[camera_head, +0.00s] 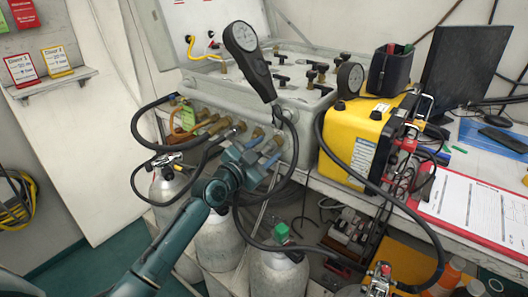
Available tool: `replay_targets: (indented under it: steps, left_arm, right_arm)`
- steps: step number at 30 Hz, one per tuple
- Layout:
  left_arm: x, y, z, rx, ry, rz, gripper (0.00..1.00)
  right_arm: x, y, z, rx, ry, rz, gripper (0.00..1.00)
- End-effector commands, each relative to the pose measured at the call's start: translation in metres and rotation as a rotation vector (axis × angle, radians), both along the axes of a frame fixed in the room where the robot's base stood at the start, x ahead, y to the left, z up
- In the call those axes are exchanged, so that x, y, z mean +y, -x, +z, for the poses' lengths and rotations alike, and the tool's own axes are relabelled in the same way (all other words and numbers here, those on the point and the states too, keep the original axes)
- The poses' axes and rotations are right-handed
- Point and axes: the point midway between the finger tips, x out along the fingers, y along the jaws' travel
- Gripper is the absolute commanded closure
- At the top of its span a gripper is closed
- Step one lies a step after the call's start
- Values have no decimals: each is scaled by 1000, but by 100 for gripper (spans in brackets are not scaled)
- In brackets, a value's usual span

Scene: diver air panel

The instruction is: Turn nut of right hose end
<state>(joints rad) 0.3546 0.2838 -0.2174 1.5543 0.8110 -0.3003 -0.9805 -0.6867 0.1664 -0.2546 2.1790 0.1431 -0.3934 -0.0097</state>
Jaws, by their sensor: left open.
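The grey air panel (305,118) stands on the bench, with a row of brass fittings along its front. A black hose ends at a brass nut (240,127) near the right part of this row, and more brass fittings (278,139) sit to its right. My left gripper (262,151) is open, just in front of and below these right-hand fittings. Its blue fingers point up at the panel. Whether they touch a nut, or have one between them, I cannot tell. My right gripper is not in view.
Black hoses (136,128) loop left of the panel and around my gripper. A black gauge (241,38) rises above the panel. Grey cylinders (278,275) stand below. A yellow case (352,140) and a red clipboard (470,205) lie to the right.

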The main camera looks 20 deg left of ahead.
Motion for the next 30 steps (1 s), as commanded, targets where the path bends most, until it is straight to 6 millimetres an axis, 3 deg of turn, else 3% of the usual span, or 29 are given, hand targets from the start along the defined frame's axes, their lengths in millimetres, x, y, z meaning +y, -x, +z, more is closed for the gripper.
replay_targets:
  steps: [7, 23, 30]
  left_arm:
    - [0, 0, 0, 0, 1, 0, 54]
    - [0, 0, 0, 1, 1, 1, 97]
    - [0, 0, 0, 7, 17, 1, 98]
  right_arm:
    - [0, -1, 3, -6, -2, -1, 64]
    - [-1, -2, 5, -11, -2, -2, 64]
    - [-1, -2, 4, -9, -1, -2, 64]
